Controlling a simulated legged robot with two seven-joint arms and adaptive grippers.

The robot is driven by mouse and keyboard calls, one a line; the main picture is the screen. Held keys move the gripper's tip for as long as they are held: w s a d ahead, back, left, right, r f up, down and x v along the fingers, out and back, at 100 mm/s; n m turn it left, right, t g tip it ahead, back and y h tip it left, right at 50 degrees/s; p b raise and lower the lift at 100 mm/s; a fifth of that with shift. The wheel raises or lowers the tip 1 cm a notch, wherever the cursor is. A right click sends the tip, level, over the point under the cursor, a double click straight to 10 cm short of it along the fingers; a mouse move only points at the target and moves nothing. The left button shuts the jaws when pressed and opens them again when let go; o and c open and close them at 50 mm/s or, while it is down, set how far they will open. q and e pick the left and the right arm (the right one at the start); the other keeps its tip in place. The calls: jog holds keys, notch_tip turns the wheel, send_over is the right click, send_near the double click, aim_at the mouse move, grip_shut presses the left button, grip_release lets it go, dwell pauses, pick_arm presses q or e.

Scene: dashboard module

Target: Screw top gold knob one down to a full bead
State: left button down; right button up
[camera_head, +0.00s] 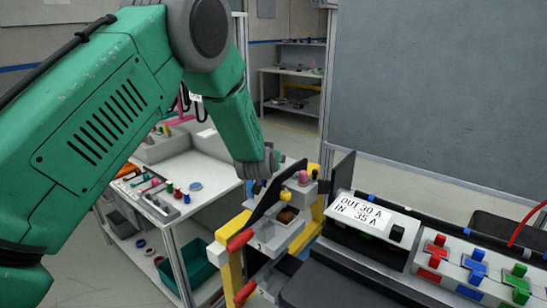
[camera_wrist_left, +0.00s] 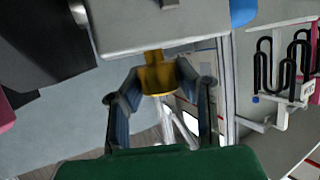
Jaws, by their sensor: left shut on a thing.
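A gold knob (camera_wrist_left: 158,78) sits at the edge of a light grey block (camera_wrist_left: 170,28) in the left wrist view. My left gripper (camera_wrist_left: 158,84) is shut on this knob, with one finger on each side. In the head view my green left arm reaches down to the module, and the left gripper (camera_head: 270,162) is at its top, partly hidden by the wrist. The held knob is hard to make out there. A yellow knob (camera_head: 286,194) and a pink knob (camera_head: 303,176) show beside the gripper. My right gripper is not in view.
The module has a yellow frame (camera_head: 233,272) and red handles (camera_head: 240,239). To the right are a label panel (camera_head: 360,214) and red, blue and green switches (camera_head: 475,268). A white table (camera_head: 190,180) with small parts stands behind my arm. A grey panel (camera_head: 435,90) fills the back right.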

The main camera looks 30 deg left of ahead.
pick_arm(q)
jog(key=shift+r+y, duration=0.15)
jog(key=shift+y, duration=0.15)
jog(key=c, duration=1.2)
grip_release()
jog(key=v, duration=1.1)
jog(key=shift+s+d+r, duration=0.1)
jog(key=shift+s+d, duration=0.05)
jog(key=shift+s, duration=0.2)
jog(key=shift+s, duration=0.1)
